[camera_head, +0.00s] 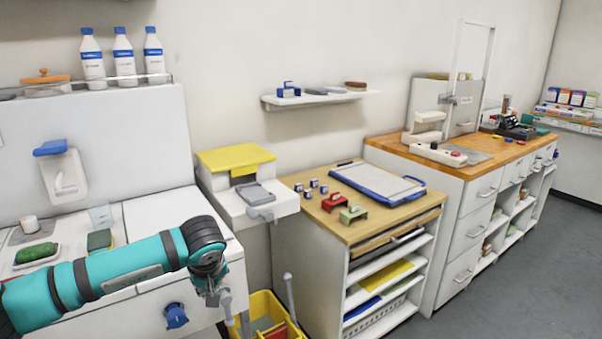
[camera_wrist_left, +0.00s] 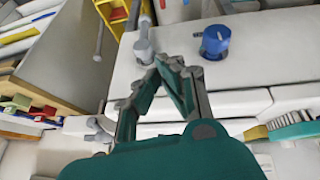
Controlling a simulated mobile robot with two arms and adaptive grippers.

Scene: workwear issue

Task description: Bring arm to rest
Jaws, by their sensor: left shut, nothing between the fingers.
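My left arm (camera_head: 120,268) is teal with dark bands and reaches in from the lower left in the head view. Its gripper (camera_head: 212,294) points down in front of the white counter's front edge. In the left wrist view the gripper's (camera_wrist_left: 163,64) teal and grey fingers meet at the tips, with nothing held between them. A grey handle (camera_wrist_left: 143,45) lies just beyond the fingertips; I cannot tell whether they touch. My right arm and gripper are in neither view.
A blue knob (camera_head: 176,316) sits on the white front close to the gripper. A yellow bin (camera_head: 262,306) stands on the floor beside it. A wood-topped cabinet (camera_head: 300,207) is to the right. Open grey floor (camera_head: 480,305) lies at the far right.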

